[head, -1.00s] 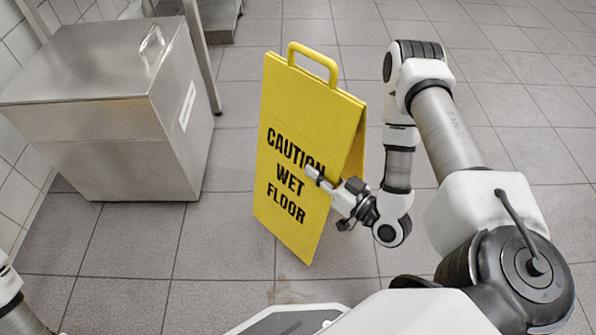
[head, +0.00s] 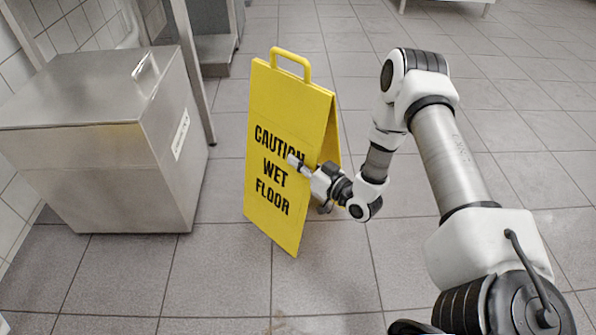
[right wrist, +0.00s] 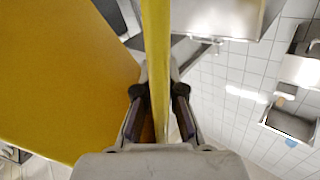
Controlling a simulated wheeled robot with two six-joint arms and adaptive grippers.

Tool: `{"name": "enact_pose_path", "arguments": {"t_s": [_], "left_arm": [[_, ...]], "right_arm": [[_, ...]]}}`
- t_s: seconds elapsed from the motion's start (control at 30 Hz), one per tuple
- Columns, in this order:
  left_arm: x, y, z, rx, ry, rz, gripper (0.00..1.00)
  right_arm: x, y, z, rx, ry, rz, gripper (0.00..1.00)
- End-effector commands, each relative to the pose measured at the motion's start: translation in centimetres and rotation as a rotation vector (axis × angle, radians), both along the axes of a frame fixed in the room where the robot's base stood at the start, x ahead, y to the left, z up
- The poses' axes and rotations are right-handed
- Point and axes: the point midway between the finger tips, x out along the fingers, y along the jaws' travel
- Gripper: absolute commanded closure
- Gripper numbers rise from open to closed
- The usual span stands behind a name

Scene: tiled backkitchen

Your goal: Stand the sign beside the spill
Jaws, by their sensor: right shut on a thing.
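The yellow folding "CAUTION WET FLOOR" sign (head: 270,120) is upright with its two panels spread, in the middle left of the head view. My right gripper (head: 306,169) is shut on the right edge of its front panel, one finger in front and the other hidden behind. In the right wrist view, the yellow panel edge (right wrist: 156,60) runs between the fingers (right wrist: 158,105). I cannot tell whether the sign's feet touch the floor. A faint brownish patch (head: 275,326), which looks like the spill, is cut by the bottom edge. My left gripper is out of view.
A steel bin with a lid (head: 110,150) stands left of the sign, with a narrow floor gap between. A steel table leg (head: 193,70) rises behind the bin. The grey tiled floor (head: 490,130) is clear to the right and beyond the sign.

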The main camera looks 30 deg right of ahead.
Motion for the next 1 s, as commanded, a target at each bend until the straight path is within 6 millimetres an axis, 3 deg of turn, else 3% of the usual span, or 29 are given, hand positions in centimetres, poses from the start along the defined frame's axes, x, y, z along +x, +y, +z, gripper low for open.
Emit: {"name": "enact_pose_path", "arguments": {"t_s": [0.03, 0.07, 0.27, 0.3, 0.37, 0.73, 0.87, 1.0], "left_arm": [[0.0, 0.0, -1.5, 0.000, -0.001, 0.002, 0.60], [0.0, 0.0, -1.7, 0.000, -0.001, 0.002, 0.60], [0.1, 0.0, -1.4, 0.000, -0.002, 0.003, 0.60], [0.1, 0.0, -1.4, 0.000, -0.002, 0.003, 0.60], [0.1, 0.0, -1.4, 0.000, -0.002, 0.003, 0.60], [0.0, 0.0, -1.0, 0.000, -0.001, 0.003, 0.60], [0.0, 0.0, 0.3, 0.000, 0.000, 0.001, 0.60], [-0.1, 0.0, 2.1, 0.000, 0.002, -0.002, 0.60]], "right_arm": [[0.0, 0.0, -1.6, -0.001, -0.004, 0.000, 1.00], [0.0, 0.0, -1.9, -0.001, -0.004, 0.000, 1.00], [0.0, 0.0, -1.7, -0.001, -0.001, 0.001, 1.00], [-0.1, 0.0, -1.8, -0.001, 0.003, 0.001, 0.85], [-0.1, 0.0, -1.8, -0.001, 0.003, 0.001, 0.67], [-0.6, -0.1, -1.7, -0.001, 0.003, 0.001, 0.67], [-2.7, -0.7, -1.4, 0.002, 0.005, -0.001, 0.67], [-6.3, -1.6, -1.2, 0.003, 0.006, -0.004, 0.67]]}}
